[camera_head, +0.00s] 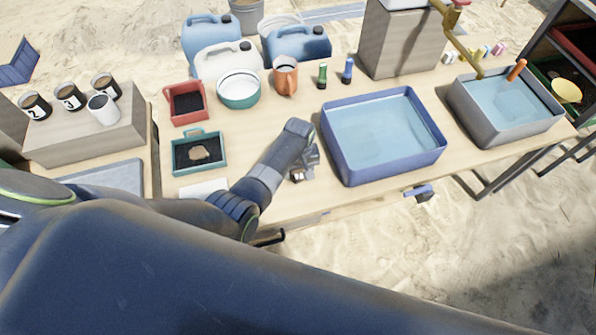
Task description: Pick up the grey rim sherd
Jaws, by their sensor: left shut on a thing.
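My left gripper (304,172) is just left of the blue-rimmed water basin (334,162), low over the table near its front edge. It is shut on a small grey piece, mostly hidden by the jaws and wrist. I cannot tell for sure whether this is the grey rim sherd, and I see no other grey sherd. A tan-brown sherd (200,152) lies on dark soil in the teal tray (177,168), left of the gripper. My right gripper is not in view.
A grey basin (512,134) with an orange-handled tool (516,70) is at right. My large arm link covers the foreground.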

